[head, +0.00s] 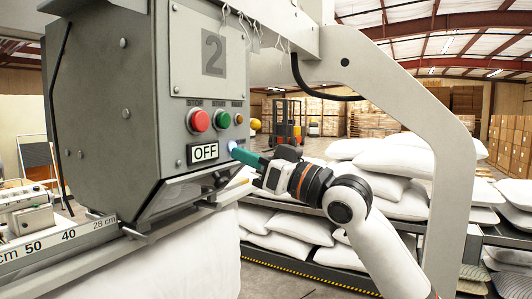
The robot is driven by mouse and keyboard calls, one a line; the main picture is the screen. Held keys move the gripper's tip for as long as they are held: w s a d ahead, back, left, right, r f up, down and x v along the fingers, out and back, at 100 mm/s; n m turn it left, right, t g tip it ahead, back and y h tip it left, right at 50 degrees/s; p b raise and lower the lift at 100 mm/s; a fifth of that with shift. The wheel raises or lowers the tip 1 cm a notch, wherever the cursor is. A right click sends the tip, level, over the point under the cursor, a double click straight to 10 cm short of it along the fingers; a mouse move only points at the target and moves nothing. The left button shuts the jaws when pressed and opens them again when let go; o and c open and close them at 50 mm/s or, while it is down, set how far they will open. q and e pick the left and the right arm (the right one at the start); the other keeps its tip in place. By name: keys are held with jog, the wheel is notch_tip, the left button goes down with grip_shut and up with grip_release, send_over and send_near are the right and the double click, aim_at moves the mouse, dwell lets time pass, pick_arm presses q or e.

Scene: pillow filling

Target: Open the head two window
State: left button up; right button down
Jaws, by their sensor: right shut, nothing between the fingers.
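The head two unit is a grey metal box (110,110) at the left of the head view, with a plate marked "2" (213,52). Its front face carries a red STOP button (198,120), a green START button (222,119) and a small orange-brown button (239,118). Below them is a white label reading OFF (205,152). My right gripper (238,153) is shut and empty, its teal fingertips just right of the OFF label, at or very near the panel. Whether they touch it I cannot tell. I cannot make out a separate window. My left gripper is not in view.
A ruler strip with cm marks (60,240) runs below the box, and white fabric (190,262) hangs under it. A grey frame post (452,190) stands at the right. White pillows (400,185) lie on racks behind my right arm. A forklift (287,122) stands farther back.

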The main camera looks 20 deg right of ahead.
aim_at(217, 159)
jog(key=p+x, duration=0.1)
jog(key=x, duration=0.2)
jog(key=shift+a+f, duration=0.15)
jog(key=shift+f, duration=0.05)
notch_tip(217, 159, down, 2)
jog(key=shift+s+f+p, duration=0.1)
jog(key=shift+f+p, duration=0.05)
jog(key=shift+p, duration=0.2)
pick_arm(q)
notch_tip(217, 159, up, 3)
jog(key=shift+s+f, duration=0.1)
pick_arm(e)
jog(key=shift+s+f, duration=0.2)
jog(key=shift+f, duration=0.45)
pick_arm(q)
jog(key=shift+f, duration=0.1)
pick_arm(e)
jog(key=shift+f, duration=0.1)
